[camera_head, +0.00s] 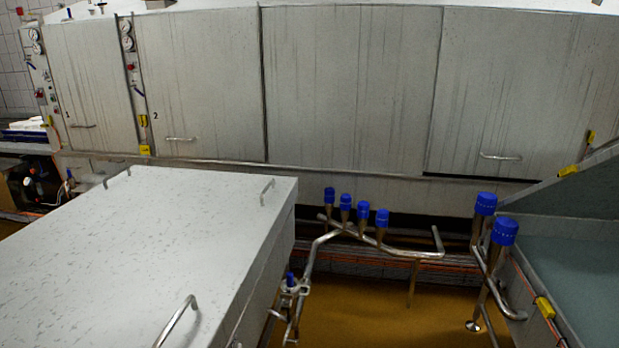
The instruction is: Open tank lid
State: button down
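A large grey box-shaped tank with a flat, speckled lid (130,250) fills the lower left of the head view. The lid looks closed and lies level. A metal handle (177,322) stands on its near right edge, and another handle (266,190) stands near its far right corner. A small metal piece (115,177) sits near the far left edge. My gripper is not in view.
Pipes with several blue-capped valves (362,209) stand right of the tank over a brown floor (370,310). A row of large grey panels (350,90) with handles closes off the back. An open basin (580,270) with pale liquid is at right.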

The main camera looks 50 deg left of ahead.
aim_at(148, 257)
jog(key=i, duration=0.65)
jog(key=u, duration=1.25)
jog(key=i, duration=2.8)
jog(key=u, duration=3.15)
jog(key=i, duration=0.55)
jog(key=z, duration=0.15)
